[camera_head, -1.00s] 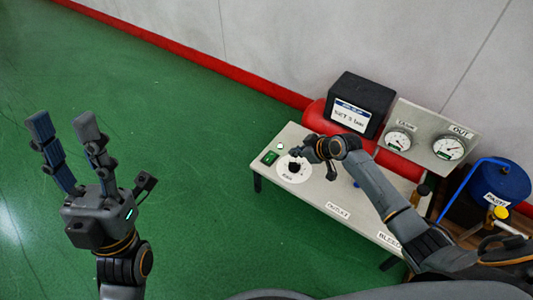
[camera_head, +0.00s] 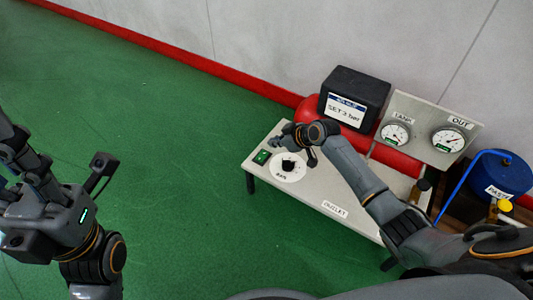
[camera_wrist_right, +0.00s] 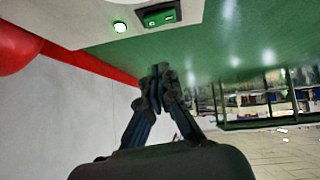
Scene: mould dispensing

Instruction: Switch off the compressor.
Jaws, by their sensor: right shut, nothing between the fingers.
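The compressor bench (camera_head: 355,200) is a pale panel on legs with a red tank (camera_head: 318,112) behind it. A green rocker switch (camera_head: 261,157) sits at its left end; it also shows at the top of the right wrist view (camera_wrist_right: 158,17) beside a lit lamp (camera_wrist_right: 120,27). A black knob on a white dial (camera_head: 288,167) is close by. My right gripper (camera_head: 286,135) is over the panel's back left part, near the switch. Its fingers (camera_wrist_right: 162,75) are closed, empty and apart from the switch. My left gripper (camera_head: 14,145) is open at the left edge, partly cut off.
A black box (camera_head: 355,92) labelled "SET 3 bar" stands at the back. Two gauges (camera_head: 397,133) on an upright plate stand right of it. A blue drum (camera_head: 500,178) with a blue pipe is at the far right. The green floor (camera_head: 150,130) to the left is clear.

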